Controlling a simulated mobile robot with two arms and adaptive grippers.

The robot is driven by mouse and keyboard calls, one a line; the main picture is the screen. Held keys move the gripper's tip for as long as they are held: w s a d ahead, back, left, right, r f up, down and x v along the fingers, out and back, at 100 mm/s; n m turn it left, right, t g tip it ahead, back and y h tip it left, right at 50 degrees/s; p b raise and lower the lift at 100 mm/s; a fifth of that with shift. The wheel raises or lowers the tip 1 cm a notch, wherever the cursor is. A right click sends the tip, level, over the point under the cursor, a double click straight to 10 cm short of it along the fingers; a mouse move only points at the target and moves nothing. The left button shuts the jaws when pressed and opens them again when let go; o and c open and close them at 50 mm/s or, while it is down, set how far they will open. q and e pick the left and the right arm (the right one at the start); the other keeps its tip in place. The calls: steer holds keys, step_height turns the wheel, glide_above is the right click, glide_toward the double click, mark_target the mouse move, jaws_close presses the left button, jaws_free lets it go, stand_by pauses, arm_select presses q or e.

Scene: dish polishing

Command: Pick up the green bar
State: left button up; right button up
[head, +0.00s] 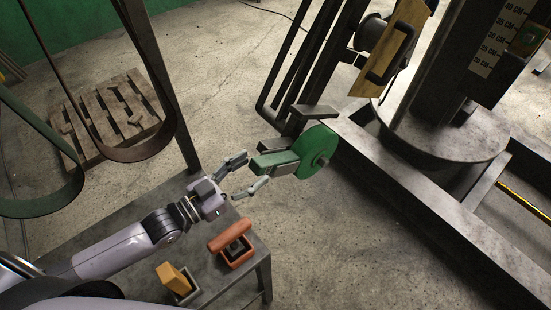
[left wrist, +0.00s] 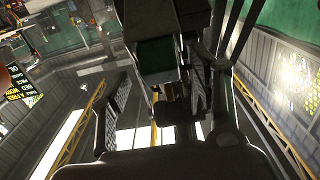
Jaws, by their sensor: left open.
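The green bar (head: 272,160) lies on a grey holder beside the green polishing wheel (head: 318,150) in the head view. My left gripper (head: 253,170) reaches in from the left. Its fingers are open and spread, with the tips close to the bar's near end. I cannot tell whether they touch it. In the dark left wrist view, a green patch (left wrist: 155,53), likely the bar, shows at the upper middle beyond the spread fingers. My right gripper is not in view.
A red bar (head: 230,235) and a yellow bar (head: 172,276) sit in holders on the metal table (head: 254,250) below my left arm. A heavy dark machine frame (head: 440,220) stands at the right. A wooden pallet (head: 108,115) lies on the floor at the upper left.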

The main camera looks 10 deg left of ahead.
arm_select(q)
steer(key=shift+x, duration=0.95)
steer(key=shift+s, duration=0.1)
steer(key=c, duration=1.1)
